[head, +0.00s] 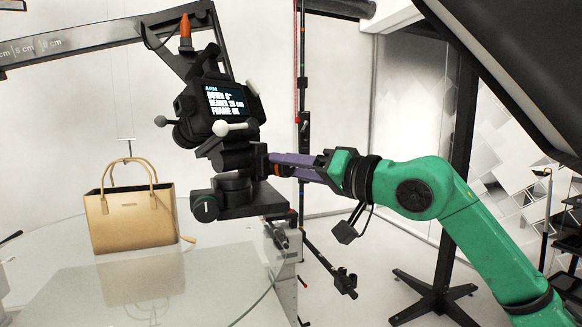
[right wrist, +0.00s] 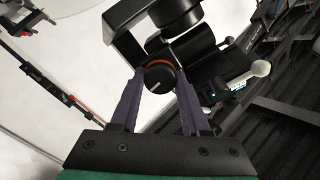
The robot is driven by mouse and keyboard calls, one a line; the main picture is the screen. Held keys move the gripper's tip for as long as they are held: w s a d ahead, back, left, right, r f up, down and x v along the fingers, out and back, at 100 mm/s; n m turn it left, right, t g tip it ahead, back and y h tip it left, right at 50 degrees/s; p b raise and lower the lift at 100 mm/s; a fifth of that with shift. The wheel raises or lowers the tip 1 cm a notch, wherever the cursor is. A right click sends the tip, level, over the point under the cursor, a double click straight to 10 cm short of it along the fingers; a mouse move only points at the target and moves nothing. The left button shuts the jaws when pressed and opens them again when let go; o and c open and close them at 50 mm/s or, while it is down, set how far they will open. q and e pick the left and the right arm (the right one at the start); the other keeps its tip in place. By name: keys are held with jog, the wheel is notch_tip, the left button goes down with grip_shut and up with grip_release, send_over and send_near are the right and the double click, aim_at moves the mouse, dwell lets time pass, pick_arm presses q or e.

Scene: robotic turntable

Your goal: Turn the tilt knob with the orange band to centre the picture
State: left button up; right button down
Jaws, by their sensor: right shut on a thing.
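The tilt knob (right wrist: 162,84) is a dark disc with an orange band, on the side of the black camera head. In the right wrist view it sits between the two purple fingers of my right gripper (right wrist: 160,88), which is shut on it. In the head view my right gripper (head: 270,166) reaches the head from the right, and the knob is mostly hidden by the fingers. The camera (head: 222,103) hangs from an overhead arm. My left gripper is not in view.
A tan handbag (head: 132,212) stands on the round glass turntable (head: 210,285) at the left. White-tipped and black handles (head: 229,128) stick out from the camera. A black stand (head: 450,200) and a dark panel are behind and above my right arm.

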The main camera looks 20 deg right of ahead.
jog(key=shift+n, duration=0.3)
jog(key=shift+c, duration=1.9)
grip_release()
jog(key=b+v, duration=0.7)
jog(key=v, duration=0.7)
jog(key=shift+s+d, duration=0.15)
jog(key=shift+s, duration=0.1)
